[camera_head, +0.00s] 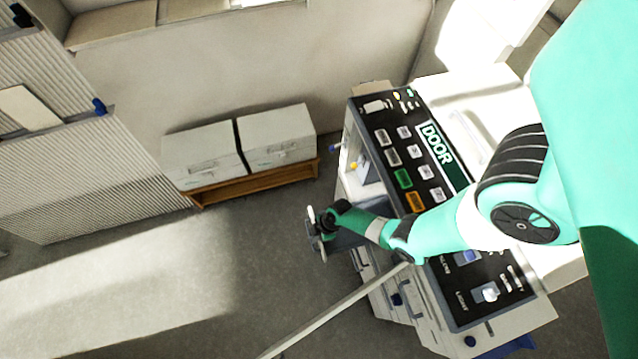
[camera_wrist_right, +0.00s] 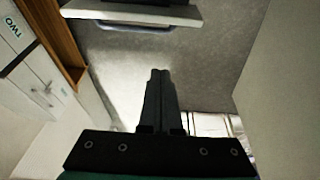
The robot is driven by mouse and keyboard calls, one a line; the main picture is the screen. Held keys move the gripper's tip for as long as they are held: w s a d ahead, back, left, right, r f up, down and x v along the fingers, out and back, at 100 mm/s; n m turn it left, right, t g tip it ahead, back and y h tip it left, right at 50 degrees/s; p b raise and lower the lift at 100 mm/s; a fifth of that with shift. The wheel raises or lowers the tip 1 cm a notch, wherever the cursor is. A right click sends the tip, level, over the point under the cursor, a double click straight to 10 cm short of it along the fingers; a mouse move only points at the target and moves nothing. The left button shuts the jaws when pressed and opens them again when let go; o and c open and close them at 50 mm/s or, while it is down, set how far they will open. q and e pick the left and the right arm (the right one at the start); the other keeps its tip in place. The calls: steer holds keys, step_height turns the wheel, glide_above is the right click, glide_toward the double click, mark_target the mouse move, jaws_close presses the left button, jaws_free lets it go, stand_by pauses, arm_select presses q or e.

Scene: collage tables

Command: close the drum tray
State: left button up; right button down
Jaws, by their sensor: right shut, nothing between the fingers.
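The office machine (camera_head: 430,185) with a black button panel stands right of centre in the head view. A dark tray (camera_head: 345,240), which I take to be the drum tray, sticks out from its left side. The tray has a pale front plate (camera_head: 314,236), partly hidden by my right gripper (camera_head: 322,222). In the right wrist view the pale front plate (camera_wrist_right: 135,14) with a blue-grey handle (camera_wrist_right: 135,28) crosses the top. My right gripper (camera_wrist_right: 158,72) is shut and empty, its tips apart from the plate in the picture. My left gripper is out of view.
A long pale bar or panel edge (camera_head: 335,310) slants across the floor from the machine. Two white boxes (camera_head: 240,145) sit on a low wooden stand (camera_head: 255,182) by the wall. Corrugated panels (camera_head: 75,170) are at the left. The grey floor (camera_head: 240,240) between is clear.

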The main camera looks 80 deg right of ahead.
steer(key=b+x, duration=0.8)
steer(key=x, duration=0.3)
steer(key=s, duration=0.1)
steer(key=s+d+p, duration=0.1)
steer(key=s+r+p, duration=0.1)
steer(key=s, duration=0.1)
steer(key=shift+d+r, duration=0.1)
steer(key=shift+d, duration=0.25)
